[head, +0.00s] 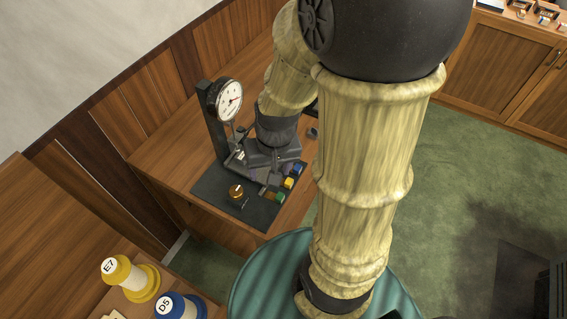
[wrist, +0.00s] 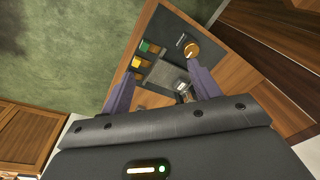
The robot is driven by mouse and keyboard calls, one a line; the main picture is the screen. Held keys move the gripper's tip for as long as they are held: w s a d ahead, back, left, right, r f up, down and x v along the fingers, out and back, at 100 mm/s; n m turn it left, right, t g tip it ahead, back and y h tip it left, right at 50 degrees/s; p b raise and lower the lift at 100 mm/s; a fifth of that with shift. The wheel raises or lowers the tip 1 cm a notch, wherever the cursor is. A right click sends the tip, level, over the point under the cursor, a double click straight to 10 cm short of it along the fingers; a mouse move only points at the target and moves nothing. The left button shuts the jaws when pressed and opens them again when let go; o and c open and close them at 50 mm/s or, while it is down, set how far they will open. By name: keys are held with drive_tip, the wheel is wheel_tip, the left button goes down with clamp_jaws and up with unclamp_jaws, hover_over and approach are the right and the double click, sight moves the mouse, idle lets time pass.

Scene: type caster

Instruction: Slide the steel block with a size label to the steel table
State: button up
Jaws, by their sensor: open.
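A small pale steel-coloured block (wrist: 180,86) lies on the dark base plate (wrist: 172,28), between my fingers in the wrist view and close to the right one. Any size label on it is too small to read. The dial gauge (head: 224,99) stands on a black post at the back of the plate. Metal parts (head: 239,154) below the dial may be the steel table, but my gripper partly hides that area. My gripper (wrist: 161,72) is open above the plate, its two purple fingers apart. In the head view, its dark body covers the plate's middle.
Green (head: 280,196), yellow (head: 289,183) and blue (head: 298,169) pieces line the plate's right edge. A brass-coloured knob (head: 236,191) sits near its front. The plate rests on a wooden desk (head: 165,160) against panelling. Yellow (head: 130,275) and blue (head: 180,306) labelled pieces stand front left.

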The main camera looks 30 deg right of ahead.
sight(243, 156)
wheel_tip(243, 156, down, 10)
drive_tip(key=w+a+m+y+b, duration=0.1)
drive_tip(key=a+m+y+b, duration=0.1)
drive_tip(key=m+y, duration=0.8)
drive_tip(key=w+d+f+m+t+h+b, duration=0.1)
drive_tip(key=w+d+f+m+t, duration=0.2)
drive_tip(key=m, duration=0.5)
drive_tip(key=w+d+f+m+t+h, duration=0.1)
drive_tip(key=w+d+f+m+t, duration=0.2)
drive_tip(key=w+d+m+t, duration=0.3)
drive_tip(key=d+m, duration=0.1)
drive_tip(key=m, duration=0.1)
drive_tip(key=shift+d+m+t+h+b, duration=0.2)
drive_tip(key=shift+m+t+h+b, duration=0.1)
drive_tip(key=shift+t+b, duration=0.1)
drive_tip(key=shift+w, duration=0.15)
drive_tip(key=p+x, duration=0.4)
drive_tip(key=x, duration=1.3)
drive_tip(key=shift+w+a+f, duration=0.1)
drive_tip(key=c, duration=1.2)
